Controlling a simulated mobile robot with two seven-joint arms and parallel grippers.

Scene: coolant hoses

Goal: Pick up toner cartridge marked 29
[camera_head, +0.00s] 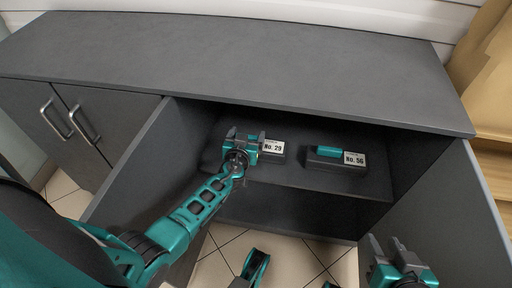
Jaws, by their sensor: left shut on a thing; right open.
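The toner cartridge marked No. 29 (273,147) is a dark block with a white label, on the cabinet's upper inside shelf. My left gripper (245,136) reaches into the cabinet and is shut on this cartridge. The gripper hides the cartridge's left part. I cannot tell whether the cartridge is lifted off the shelf. My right gripper (388,243) is open and empty at the lower right, in front of the open right door.
The grey cabinet (240,55) has a bare top. Its left door (140,165) and right door (440,210) stand open on either side of the shelf (300,179). A closed handled door (85,115) is further left. Tiled floor (285,258) shows below.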

